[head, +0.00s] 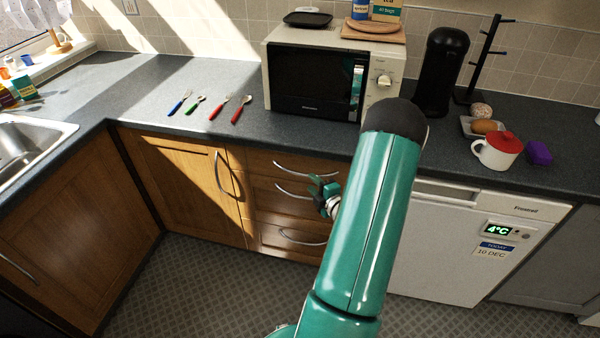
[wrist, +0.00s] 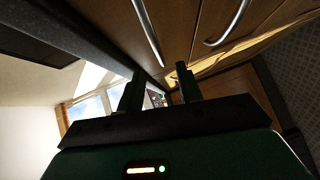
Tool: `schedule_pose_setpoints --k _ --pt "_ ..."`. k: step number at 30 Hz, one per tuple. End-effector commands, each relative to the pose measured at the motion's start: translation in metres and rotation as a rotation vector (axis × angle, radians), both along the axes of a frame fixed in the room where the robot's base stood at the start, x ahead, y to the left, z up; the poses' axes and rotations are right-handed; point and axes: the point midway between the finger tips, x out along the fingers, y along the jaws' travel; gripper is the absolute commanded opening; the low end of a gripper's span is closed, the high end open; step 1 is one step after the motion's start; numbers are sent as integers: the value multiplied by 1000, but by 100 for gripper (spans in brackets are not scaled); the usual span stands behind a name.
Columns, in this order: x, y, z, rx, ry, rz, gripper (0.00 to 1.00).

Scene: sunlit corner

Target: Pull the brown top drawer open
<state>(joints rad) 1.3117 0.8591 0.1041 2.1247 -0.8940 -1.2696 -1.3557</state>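The brown top drawer (head: 262,161) is shut, just under the dark worktop in a stack of wooden drawers. My gripper (head: 318,184) is in front of the drawers, by the right ends of the upper two handles. In the wrist view its two fingers (wrist: 160,82) are apart with nothing held. The lower end of the top handle appears between the fingertips there; I cannot tell whether it lies between them in depth.
The second drawer handle (head: 292,191) is close below and shows in the wrist view (wrist: 229,24). The worktop (head: 150,110) overhangs the drawers. A white fridge (head: 440,250) stands to the right. The patterned floor (head: 200,290) before the drawers is clear.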

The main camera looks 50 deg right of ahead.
Motion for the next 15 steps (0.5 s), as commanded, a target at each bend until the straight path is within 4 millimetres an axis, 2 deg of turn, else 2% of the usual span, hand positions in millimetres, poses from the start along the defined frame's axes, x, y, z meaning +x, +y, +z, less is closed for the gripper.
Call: schedule_pose_setpoints --k 3,9,15 --pt "25 -8 -3 0 -3 4 36" --pt "60 -21 -8 0 -2 4 36" --pt "78 -28 -11 1 0 4 36"
